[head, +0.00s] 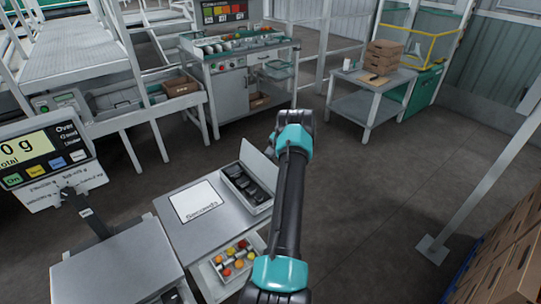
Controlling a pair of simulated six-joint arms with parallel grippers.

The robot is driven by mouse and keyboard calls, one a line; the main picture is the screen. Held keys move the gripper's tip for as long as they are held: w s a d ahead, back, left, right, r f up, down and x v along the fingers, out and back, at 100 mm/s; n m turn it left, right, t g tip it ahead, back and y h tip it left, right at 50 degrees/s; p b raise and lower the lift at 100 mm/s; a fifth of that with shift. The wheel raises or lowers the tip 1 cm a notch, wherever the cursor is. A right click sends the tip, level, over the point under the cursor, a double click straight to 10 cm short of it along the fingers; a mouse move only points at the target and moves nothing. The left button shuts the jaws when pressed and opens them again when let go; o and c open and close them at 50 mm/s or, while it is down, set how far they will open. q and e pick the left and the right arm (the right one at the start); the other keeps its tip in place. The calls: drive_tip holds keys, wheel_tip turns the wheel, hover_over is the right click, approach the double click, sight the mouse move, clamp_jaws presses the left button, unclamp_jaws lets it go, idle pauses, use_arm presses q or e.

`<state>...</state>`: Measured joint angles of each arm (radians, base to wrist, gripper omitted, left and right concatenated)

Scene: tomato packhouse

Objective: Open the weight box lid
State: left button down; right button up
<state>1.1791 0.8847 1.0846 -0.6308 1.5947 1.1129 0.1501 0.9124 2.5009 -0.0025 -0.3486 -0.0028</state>
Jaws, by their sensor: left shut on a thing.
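The weight box (263,209) stands at the right side of the grey table, with several black weights showing in its compartments. Its pale grey lid (257,161) is raised and tilted up along the box's far right side, so the inside shows. My left gripper (273,143) is at the lid's upper right edge, shut on the lid. The fingertips are small and mostly hidden by my dark arm with teal joints. My right gripper is not in view.
A white sheet marked Seconds (195,202) lies left of the box. A tray of tomatoes (222,284) is in front. A scale with a display (40,150) stands at left. Cartons (510,260) are stacked at lower right. The floor beyond the table is clear.

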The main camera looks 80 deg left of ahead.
use_arm(q)
drive_tip(key=shift+s+d+f, duration=0.1)
drive_tip(key=shift+s+f, duration=0.1)
drive_tip(key=shift+f, duration=0.1)
drive_tip(key=c, duration=1.5)
unclamp_jaws()
drive_tip(key=shift+s, duration=0.1)
drive_tip(key=o, duration=0.3)
drive_tip(key=shift+r, duration=0.15)
drive_tip(key=shift+w+r, duration=0.15)
drive_tip(key=shift+w, duration=0.05)
drive_tip(key=v, duration=1.1)
drive_tip(key=shift+w+a+r, duration=0.2)
drive_tip(key=shift+a, duration=0.1)
